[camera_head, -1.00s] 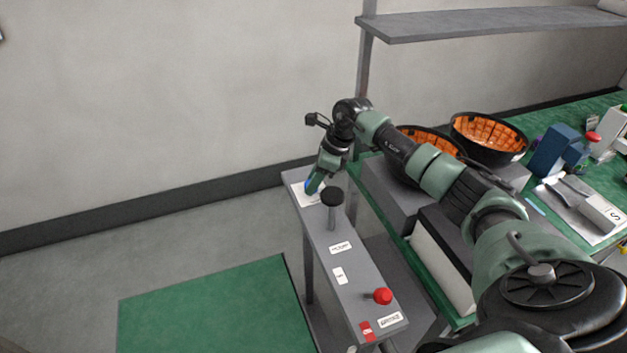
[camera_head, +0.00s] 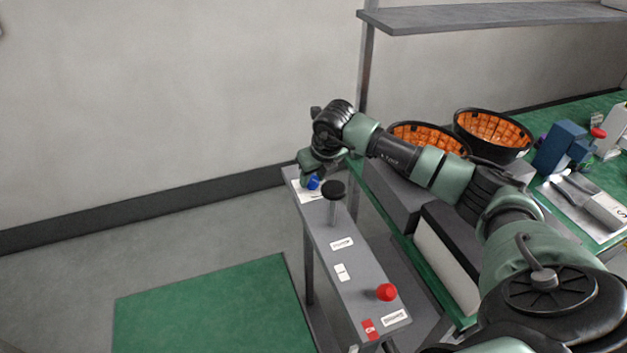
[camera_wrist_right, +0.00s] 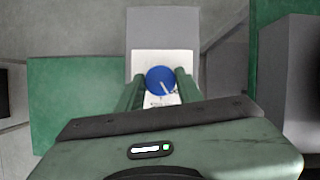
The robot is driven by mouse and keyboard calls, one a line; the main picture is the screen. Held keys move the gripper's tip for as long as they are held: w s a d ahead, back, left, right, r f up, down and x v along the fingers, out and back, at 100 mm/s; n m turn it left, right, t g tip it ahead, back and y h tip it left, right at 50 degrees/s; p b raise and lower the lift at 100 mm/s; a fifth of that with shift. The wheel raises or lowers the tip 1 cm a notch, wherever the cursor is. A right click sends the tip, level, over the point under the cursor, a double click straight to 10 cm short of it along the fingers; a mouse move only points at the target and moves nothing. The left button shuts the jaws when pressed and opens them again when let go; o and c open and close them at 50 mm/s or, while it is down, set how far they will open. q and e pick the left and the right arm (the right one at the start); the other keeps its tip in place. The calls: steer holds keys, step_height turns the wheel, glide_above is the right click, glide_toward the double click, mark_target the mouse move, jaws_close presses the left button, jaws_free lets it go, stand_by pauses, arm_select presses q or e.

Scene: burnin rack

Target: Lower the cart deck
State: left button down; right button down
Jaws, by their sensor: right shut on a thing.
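A blue round knob (camera_head: 313,183) with a white pointer mark stands on a white label plate (camera_head: 304,194) at the far end of a narrow grey panel (camera_head: 335,262). In the right wrist view the knob (camera_wrist_right: 161,80) sits between the two green fingers. My right gripper (camera_head: 312,180) is shut on the knob, reaching down from above. It also shows in the right wrist view (camera_wrist_right: 160,92). My left gripper is not in view. I cannot make out which thing is the cart deck.
A black-topped post (camera_head: 334,190) stands close to the knob on the panel. A red button (camera_head: 386,292) is at the near end. Orange-lined black baskets (camera_head: 492,135) and tools stand on the green bench at right. A green mat (camera_head: 215,310) lies on the floor.

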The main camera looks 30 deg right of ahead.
steer(key=m+b, duration=0.1)
steer(key=m, duration=0.1)
steer(key=m+h+b, duration=0.1)
steer(key=m, duration=0.1)
steer(key=shift+a+f+h+b, duration=0.15)
steer(key=shift+f+h+b, duration=0.05)
steer(key=shift+h+b, duration=0.1)
steer(key=shift+r+m+g+h+b, duration=0.1)
steer(key=shift+m+g+h+b, duration=0.35)
steer(key=shift+m, duration=0.75)
steer(key=c, duration=0.9)
jaws_free()
steer(key=shift+c, duration=0.2)
steer(key=b+v, duration=0.2)
steer(key=v, duration=0.6)
